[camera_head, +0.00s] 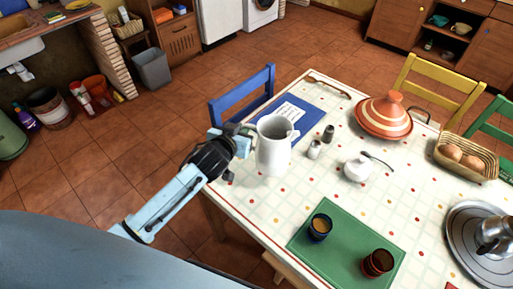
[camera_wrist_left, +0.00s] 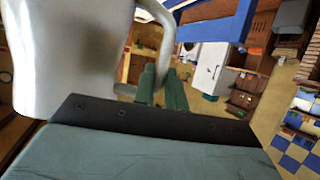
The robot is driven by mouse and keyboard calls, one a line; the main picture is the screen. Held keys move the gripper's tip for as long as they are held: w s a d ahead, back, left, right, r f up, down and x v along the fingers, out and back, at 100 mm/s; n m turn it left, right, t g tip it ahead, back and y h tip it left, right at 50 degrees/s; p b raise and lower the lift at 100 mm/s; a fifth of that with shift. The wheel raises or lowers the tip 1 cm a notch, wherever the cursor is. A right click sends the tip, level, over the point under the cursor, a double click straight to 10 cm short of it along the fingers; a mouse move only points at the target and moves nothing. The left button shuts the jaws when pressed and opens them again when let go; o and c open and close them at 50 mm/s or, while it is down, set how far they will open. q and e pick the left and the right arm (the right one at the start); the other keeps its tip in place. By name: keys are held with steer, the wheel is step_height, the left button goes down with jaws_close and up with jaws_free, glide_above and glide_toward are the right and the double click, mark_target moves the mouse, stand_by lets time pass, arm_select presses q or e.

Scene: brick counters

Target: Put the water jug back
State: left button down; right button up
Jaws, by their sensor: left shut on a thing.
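The white water jug (camera_head: 273,148) is upright at the left end of the table with the checked cloth. My left gripper (camera_head: 240,139) reaches it from the left and is shut on its handle. In the left wrist view the jug's body (camera_wrist_left: 65,60) fills the upper left, and its curved handle passes by the green fingers (camera_wrist_left: 162,90). Whether the jug's base touches the cloth is hard to tell. My right gripper is out of view.
On the table (camera_head: 255,205) are salt and pepper shakers (camera_head: 321,143), a white sugar bowl (camera_head: 357,168), an orange tagine (camera_head: 384,117), a bread basket (camera_head: 466,157) and a green mat (camera_head: 345,250) with two cups. A blue chair (camera_head: 243,94) stands behind the jug. Open tiled floor lies left.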

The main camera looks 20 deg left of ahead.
arm_select(q)
steer(key=shift+w+d+f+b, duration=0.1)
steer(key=shift+f+b, duration=0.7)
steer(key=shift+f, duration=3.1)
steer(key=c, duration=1.8)
jaws_free()
steer(key=shift+f, duration=0.2)
steer(key=o, duration=0.3)
steer(key=shift+o, duration=0.2)
